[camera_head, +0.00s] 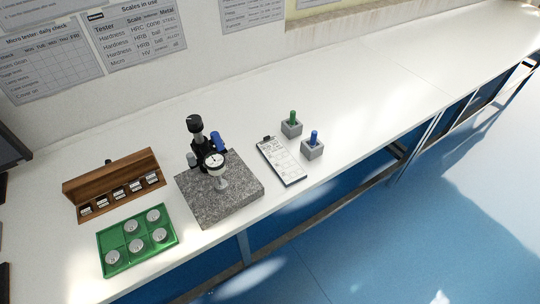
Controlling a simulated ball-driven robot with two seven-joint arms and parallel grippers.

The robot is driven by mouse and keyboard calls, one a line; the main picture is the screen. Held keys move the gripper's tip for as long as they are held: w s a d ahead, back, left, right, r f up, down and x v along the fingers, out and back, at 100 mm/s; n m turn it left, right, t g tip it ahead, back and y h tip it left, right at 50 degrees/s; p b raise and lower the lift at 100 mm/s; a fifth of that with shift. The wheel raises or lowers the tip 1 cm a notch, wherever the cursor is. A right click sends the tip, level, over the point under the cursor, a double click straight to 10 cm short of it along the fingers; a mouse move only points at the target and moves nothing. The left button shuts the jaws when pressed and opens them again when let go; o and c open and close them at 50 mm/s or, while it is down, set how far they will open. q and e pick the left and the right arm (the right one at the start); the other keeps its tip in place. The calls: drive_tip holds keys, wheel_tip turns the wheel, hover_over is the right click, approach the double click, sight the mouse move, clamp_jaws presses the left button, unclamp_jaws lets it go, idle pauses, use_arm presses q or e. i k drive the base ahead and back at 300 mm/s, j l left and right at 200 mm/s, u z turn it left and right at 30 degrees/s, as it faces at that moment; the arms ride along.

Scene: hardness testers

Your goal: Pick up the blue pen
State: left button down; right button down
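The blue pen (314,136) stands upright in a small grey block holder (312,151) near the front edge of the white bench. A green pen (293,117) stands in a similar grey holder (291,129) just behind it and to the left. Neither of my grippers shows in the head view.
A clipboard (281,161) lies left of the pen holders. A dial gauge stand (208,160) is on a granite slab (219,205). A green tray (155,246) of round discs and a wooden box (112,178) lie further left. The white bench (400,92) is clear to the right.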

sight(314, 134)
drive_tip(key=u, duration=0.8)
drive_tip(key=l+u, duration=0.8)
drive_tip(key=k+l+u, duration=0.15)
drive_tip(key=l+u, duration=0.25)
drive_tip(key=l, duration=0.1)
